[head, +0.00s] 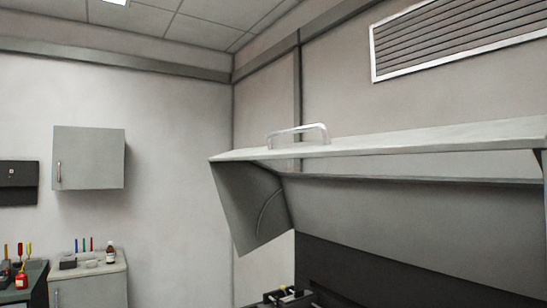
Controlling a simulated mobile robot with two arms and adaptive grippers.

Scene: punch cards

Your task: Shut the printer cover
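The printer cover (400,140) is raised and stands open on the right side of the head view. It is a wide light grey panel with a grey side wall (245,205) at its left end. A pale bar handle (297,133) sits on its top near the left front end. Below the cover the dark printer body (370,265) shows, with some small dark and metal parts (288,297) at the bottom edge. Neither of my grippers is in view.
A grey wall cabinet (88,158) hangs on the left wall beside a black wall box (18,183). Below, a low grey cabinet (88,285) holds a brown bottle (110,253) and small items. The space left of the cover looks clear.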

